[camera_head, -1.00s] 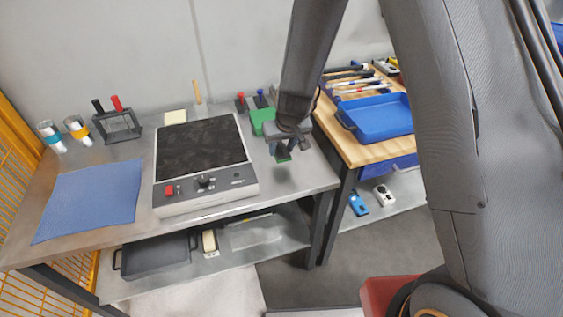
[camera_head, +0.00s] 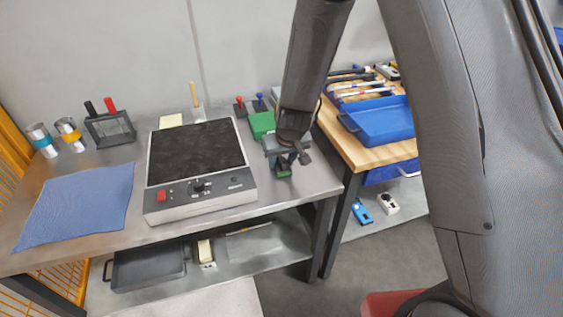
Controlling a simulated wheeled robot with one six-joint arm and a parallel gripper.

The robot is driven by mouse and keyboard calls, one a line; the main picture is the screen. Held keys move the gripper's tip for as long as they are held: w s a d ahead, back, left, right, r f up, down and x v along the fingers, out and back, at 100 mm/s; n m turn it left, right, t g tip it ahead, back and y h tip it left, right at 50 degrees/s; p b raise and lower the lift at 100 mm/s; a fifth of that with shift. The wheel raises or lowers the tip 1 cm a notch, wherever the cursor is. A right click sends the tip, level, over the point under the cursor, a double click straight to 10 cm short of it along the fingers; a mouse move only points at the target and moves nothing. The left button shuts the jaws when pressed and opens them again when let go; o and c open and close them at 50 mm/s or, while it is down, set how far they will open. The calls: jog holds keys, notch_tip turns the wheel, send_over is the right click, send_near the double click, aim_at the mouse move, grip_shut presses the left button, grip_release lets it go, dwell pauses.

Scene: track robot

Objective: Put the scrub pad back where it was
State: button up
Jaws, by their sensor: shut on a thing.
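My gripper (camera_head: 285,161) hangs over the right end of the steel bench (camera_head: 312,183), to the right of the hot plate. It is shut on a small dark-green scrub pad (camera_head: 284,173). The pad is low, close to the bench top; I cannot tell whether it touches it. Part of the pad is hidden by the fingers. A green block-like thing (camera_head: 261,124) stands just behind the gripper, partly covered by my arm.
The hot plate (camera_head: 199,196) fills the bench's middle. A blue cloth (camera_head: 75,205), two tumblers and a black rack (camera_head: 110,130) are at left. A wooden table (camera_head: 361,151) with a blue tray (camera_head: 380,121) stands at right. A pan (camera_head: 150,267) is on the lower shelf.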

jog(key=shift+f, duration=0.2)
jog(key=o, duration=1)
jog(key=shift+r, duration=0.2)
jog(key=p+v, duration=0.9)
jog(key=v, duration=0.3)
jog(key=s+d+r+m+g, duration=0.1)
jog(key=s+d+r, duration=0.3)
jog(key=s+d, duration=0.1)
jog(key=s+d+r+m, duration=0.1)
jog(key=s+d+r, duration=0.3)
jog(key=s, duration=0.3)
jog(key=s+d+r+m+g+h, duration=0.1)
jog(key=s+d+r, duration=0.3)
jog(key=s+d, duration=0.2)
jog(key=shift+s+d+g, duration=0.15)
jog(key=shift+d+g, duration=0.15)
jog(key=shift+d, duration=0.2)
jog(key=shift+f, duration=0.1)
